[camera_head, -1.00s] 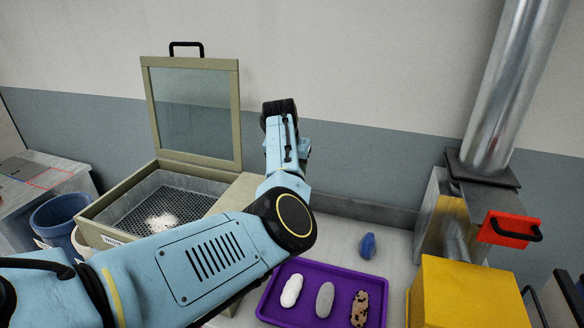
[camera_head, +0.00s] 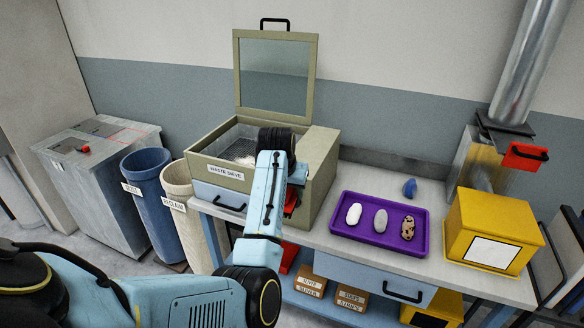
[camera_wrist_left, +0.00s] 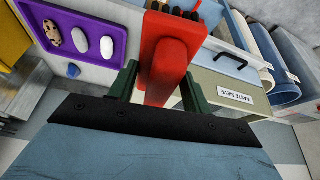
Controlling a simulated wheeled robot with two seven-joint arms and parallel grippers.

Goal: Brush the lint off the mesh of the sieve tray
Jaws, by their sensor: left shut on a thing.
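The sieve box (camera_head: 205,171), labelled WASTE SIEVE, stands at the left end of the bench with its glazed lid (camera_head: 275,78) raised. Its mesh (camera_head: 230,150) shows partly in the head view, with some white lint (camera_head: 247,159); my left wrist covers the rest. My right gripper is not in view.
A purple tray (camera_head: 420,245) with several oval pieces lies right of the box, with a blue piece (camera_head: 410,188) behind it. A yellow box (camera_head: 495,215) stands farther right. Bins (camera_head: 147,175) stand left of the bench. Bench between box and purple tray is narrow.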

